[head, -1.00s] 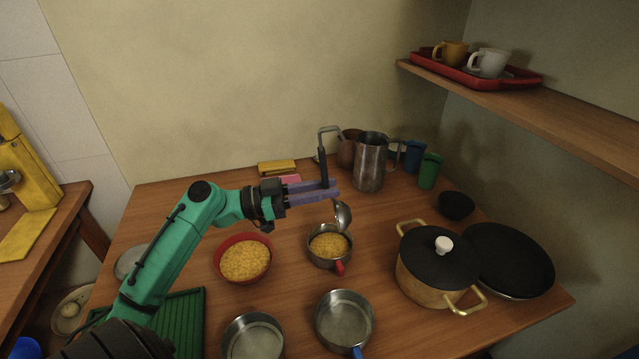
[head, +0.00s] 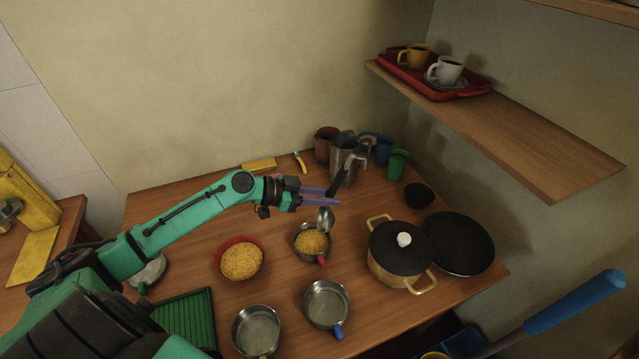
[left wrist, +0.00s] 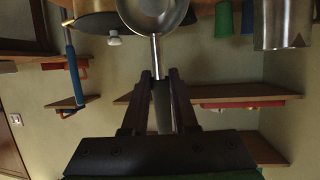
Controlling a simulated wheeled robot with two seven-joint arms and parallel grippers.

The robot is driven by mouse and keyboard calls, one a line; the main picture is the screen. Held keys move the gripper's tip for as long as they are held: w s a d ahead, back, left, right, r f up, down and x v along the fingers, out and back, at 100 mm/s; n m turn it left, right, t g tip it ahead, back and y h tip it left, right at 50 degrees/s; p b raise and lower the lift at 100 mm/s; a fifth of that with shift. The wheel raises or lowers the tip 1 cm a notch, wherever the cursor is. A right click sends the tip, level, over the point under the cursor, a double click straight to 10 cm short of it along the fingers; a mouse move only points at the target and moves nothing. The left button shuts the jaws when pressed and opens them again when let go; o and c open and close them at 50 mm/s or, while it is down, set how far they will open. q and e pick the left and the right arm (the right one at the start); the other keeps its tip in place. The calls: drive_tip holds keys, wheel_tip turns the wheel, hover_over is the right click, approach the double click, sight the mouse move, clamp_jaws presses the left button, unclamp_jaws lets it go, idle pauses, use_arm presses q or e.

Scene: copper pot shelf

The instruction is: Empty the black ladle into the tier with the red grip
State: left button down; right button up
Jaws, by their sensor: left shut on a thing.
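My left gripper (head: 330,197) is shut on the black handle of the ladle (head: 325,219). The handle leans up to the right, and the metal bowl hangs below the fingers, over the back edge of the tier with the red grip (head: 297,245). That tier is a small metal pan with yellow grain in it; its red grip (head: 321,260) points to the front. In the left wrist view the ladle's bowl (left wrist: 157,14) is cut by the top edge; its grey inside faces the camera and no grain shows there. My right gripper is not in view.
A red bowl of grain (head: 241,260) stands left of the tier. Empty pans with a blue grip (head: 327,304) and a yellow grip (head: 257,328) stand in front. A lidded pot (head: 400,250) is to the right, a metal pitcher (head: 346,158) behind.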

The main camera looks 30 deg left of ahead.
use_arm(q)
drive_tip(key=w+d+g+y+p, duration=0.1)
drive_tip(key=w+d+y+p, duration=0.1)
drive_tip(key=p, duration=0.4)
drive_tip(key=shift+d+g, duration=0.15)
drive_tip(key=shift+g, duration=0.25)
use_arm(e)
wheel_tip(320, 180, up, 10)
drive_tip(key=p, duration=0.3)
use_arm(q)
drive_tip(key=w+d+f+g+y+b, duration=0.1)
drive_tip(key=w+d+g+y+b, duration=0.1)
drive_tip(key=b, duration=0.1)
drive_tip(key=w+d+f+g+y+b, duration=0.1)
drive_tip(key=w+d+g+y+b, duration=0.1)
drive_tip(key=y, duration=0.1)
drive_tip(key=w+d+f+g+y+b, duration=0.1)
drive_tip(key=w+d+g+y+b, duration=0.1)
drive_tip(key=d+y+b, duration=0.1)
drive_tip(key=shift+f+g+b, duration=0.35)
drive_tip(key=shift+g, duration=0.05)
drive_tip(key=shift+d+r, duration=0.1)
drive_tip(key=shift+r, duration=0.1)
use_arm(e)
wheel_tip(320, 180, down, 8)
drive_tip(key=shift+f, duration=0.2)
